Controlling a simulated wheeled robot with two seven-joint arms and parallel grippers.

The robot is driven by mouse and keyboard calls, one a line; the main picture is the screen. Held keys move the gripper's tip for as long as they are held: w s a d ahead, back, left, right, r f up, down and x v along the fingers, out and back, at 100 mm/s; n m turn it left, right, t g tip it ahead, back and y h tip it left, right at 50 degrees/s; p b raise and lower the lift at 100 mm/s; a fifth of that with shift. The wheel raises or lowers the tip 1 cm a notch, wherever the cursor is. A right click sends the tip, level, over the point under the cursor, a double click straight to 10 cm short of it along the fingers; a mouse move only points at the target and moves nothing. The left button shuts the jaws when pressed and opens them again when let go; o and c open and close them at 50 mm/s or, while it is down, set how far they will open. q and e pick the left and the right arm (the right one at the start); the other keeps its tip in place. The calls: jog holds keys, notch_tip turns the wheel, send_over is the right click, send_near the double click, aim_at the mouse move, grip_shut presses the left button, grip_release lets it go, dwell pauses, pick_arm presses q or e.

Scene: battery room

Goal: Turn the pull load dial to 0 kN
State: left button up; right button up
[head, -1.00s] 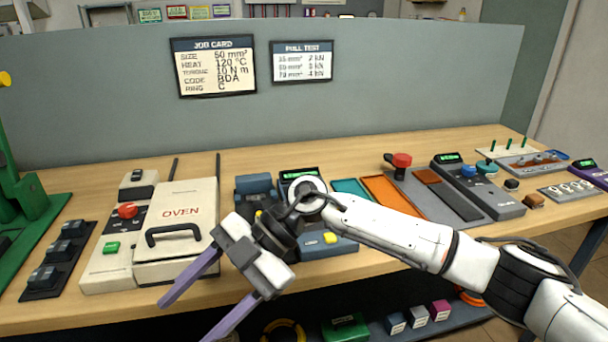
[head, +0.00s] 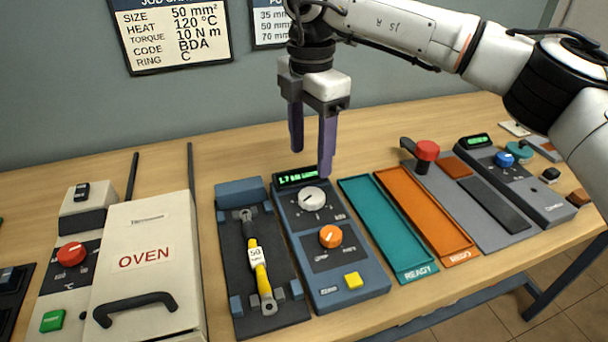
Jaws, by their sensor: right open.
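A blue tester box (head: 358,300) stands on the bench with a green-lit display (head: 296,177) at its back; the display seems to read about 1.7, its unit blurred. Below the display is a pale grey-white dial (head: 312,198), apparently the pull load dial. An orange knob (head: 330,237) and a yellow button (head: 352,281) are nearer the front. Small markings around the dials are unreadable. My right gripper (head: 311,160) is open and empty, its purple fingers pointing down just above and behind the pale dial, apparently not touching it. My left gripper is out of view.
Left of the tester, a dark fixture (head: 235,292) holds a yellow-banded cable (head: 258,266) tagged 50. Further left is the white oven (head: 150,235). On the right lie a teal tray (head: 385,232) and an orange tray (head: 425,215). A job card (head: 172,30) hangs behind.

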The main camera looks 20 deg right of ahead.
aim_at(310, 196)
jog(key=f, duration=0.3)
jog(key=shift+s+f, duration=0.1)
jog(key=shift+s, duration=0.25)
notch_tip(310, 196, down, 5)
jog(key=shift+f+p, duration=0.1)
jog(key=shift+p, duration=0.25)
jog(key=shift+f, duration=0.25)
jog(key=shift+w+f, duration=0.1)
jog(key=shift+f, duration=0.05)
jog(key=c, duration=1)
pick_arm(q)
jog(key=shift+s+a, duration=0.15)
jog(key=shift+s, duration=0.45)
pick_arm(e)
jog(key=shift+c, duration=0.2)
